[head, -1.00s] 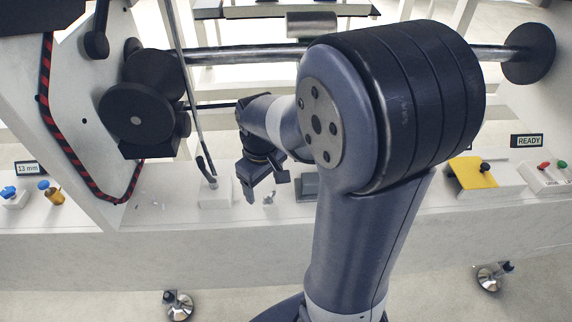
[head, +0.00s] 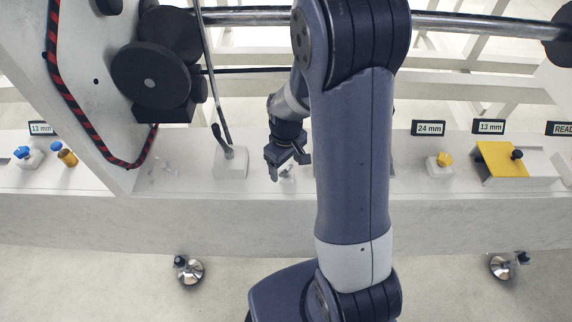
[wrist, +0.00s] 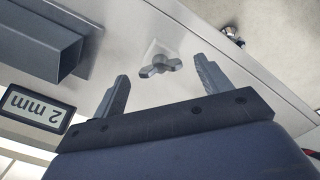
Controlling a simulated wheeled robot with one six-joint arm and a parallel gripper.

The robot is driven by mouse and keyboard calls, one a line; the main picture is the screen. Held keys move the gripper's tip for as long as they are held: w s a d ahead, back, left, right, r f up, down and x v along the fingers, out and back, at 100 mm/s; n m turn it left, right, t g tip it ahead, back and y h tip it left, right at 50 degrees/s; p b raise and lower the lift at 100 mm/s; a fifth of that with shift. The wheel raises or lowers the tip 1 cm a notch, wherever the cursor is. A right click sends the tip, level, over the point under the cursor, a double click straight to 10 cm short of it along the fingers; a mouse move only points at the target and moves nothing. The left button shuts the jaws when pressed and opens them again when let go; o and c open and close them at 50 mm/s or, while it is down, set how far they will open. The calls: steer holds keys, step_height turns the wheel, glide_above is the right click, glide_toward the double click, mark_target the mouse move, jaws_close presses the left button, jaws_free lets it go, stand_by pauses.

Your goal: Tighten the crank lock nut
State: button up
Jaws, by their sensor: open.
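A silver wing nut (wrist: 160,66), which looks like the crank lock nut, stands on a small pale block on the white bench. In the wrist view it shows between and beyond the two fingertips of my gripper (wrist: 161,68), which is open and empty. A gap shows between the nut and each finger. In the head view my gripper (head: 288,167) points down at the bench, and the nut (head: 287,174) is small and partly hidden behind it. Whether the nut is loose or tight cannot be told.
A lever with a black grip (head: 218,137) rises from a white block (head: 231,163) left of my gripper. A square grey tube (wrist: 45,40) and a "2 mm" sign (wrist: 36,108) are near in the wrist view.

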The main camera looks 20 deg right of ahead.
steer(key=shift+f, duration=0.3)
steer(key=shift+c, duration=0.4)
steer(key=c, duration=0.9)
